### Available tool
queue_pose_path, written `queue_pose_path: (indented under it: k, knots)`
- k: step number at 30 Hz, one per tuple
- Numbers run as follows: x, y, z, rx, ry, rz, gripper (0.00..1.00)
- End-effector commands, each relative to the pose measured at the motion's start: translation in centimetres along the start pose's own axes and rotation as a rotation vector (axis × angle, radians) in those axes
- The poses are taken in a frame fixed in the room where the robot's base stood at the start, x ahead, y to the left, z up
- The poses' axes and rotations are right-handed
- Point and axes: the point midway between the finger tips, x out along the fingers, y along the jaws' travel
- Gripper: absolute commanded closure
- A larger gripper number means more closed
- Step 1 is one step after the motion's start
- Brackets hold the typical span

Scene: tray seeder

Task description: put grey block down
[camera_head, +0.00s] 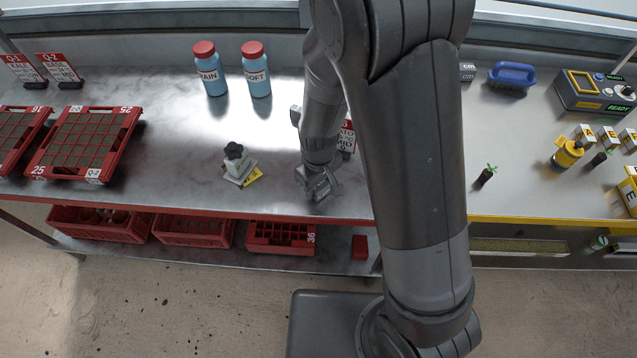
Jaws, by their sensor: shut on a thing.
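My gripper (318,186) is low over the steel bench, near its red front edge and left of the middle. It is shut on a small grey piece, which I take to be the grey block; the fingers and the similar colours hide most of its outline. I cannot tell whether it touches the bench top (190,150). To the left, apart from my gripper, a pale grey piece with a black knob (236,158) stands on the bench beside a yellow tag (254,176).
Two blue bottles (212,80) with red caps stand at the back. Red seed trays (137,125) are at the left. A red-and-white sign (347,136) stands behind my gripper. My arm hides the bench middle. At the right are a seedling (487,175) and a blue brush (512,75).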

Motion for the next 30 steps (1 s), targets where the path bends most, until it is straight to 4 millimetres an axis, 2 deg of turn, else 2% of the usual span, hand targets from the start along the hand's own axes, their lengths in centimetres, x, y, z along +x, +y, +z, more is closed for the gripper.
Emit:
queue_pose_path:
  k: [5,6,13,23,30]
  knots:
    - [0.3,0.0,0.0,0.001,-0.001,0.000,0.80]
    - [0.3,0.0,0.0,0.000,0.000,0.000,0.52]
    - [0.2,0.0,0.0,0.000,0.000,0.000,0.33]
    - [-0.1,0.0,0.0,0.000,0.001,0.000,0.33]
    - [-3.2,0.0,-0.1,-0.001,0.005,0.001,0.33]
